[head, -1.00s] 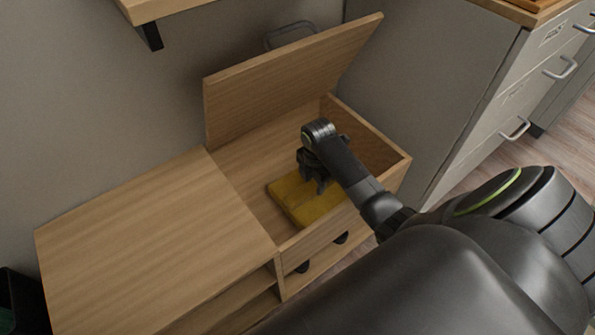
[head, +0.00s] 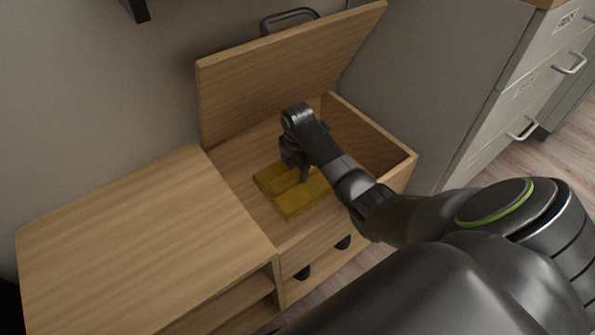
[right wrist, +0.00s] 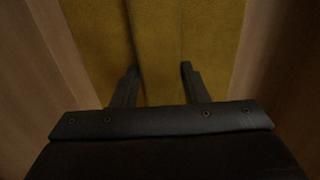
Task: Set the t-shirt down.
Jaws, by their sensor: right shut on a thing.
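The t-shirt (head: 297,199) is a folded yellow bundle inside the open wooden bench compartment (head: 240,184). My right gripper (head: 303,176) reaches down into the compartment and is shut on the t-shirt. In the right wrist view the yellow cloth (right wrist: 160,40) fills the middle, with a raised fold between the two fingers (right wrist: 158,85). Wood shows on both sides of the cloth there. Whether the t-shirt's underside touches the compartment floor I cannot tell. My left gripper is not in view.
The raised lid (head: 280,75) stands open behind the compartment, against the wall side. The bench's closed top (head: 130,240) on the left is bare. A grey drawer cabinet (head: 440,90) stands to the right. The compartment's right wall (head: 370,125) is close to my arm.

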